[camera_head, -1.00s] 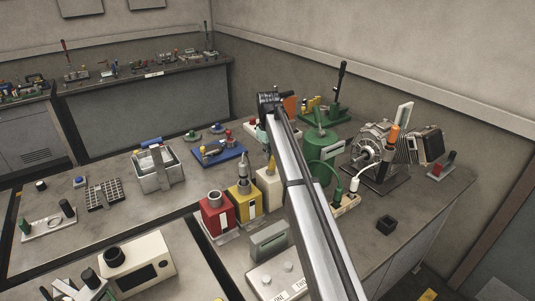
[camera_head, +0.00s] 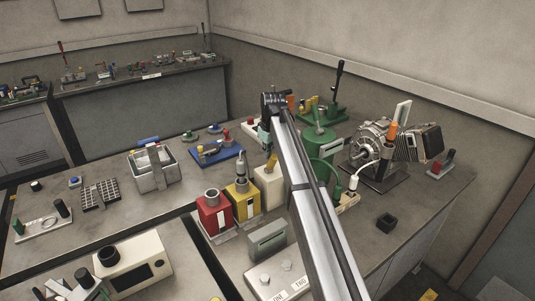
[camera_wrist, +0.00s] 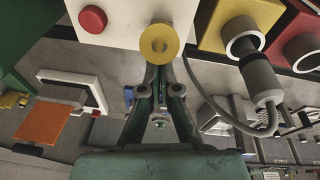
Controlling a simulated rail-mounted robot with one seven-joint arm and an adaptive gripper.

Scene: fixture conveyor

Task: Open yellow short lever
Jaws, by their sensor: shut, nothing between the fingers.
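In the head view a cream box (camera_head: 268,188) with a small yellow-orange lever stands beside the yellow box (camera_head: 242,202).
The yellow box and a red box (camera_head: 213,212) stand left of the cream box. A green cylinder (camera_head: 320,145) and a motor (camera_head: 375,148) are close on the right. A grey bin (camera_head: 153,172) is further left. Bare tabletop lies around the small black block (camera_head: 386,222).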

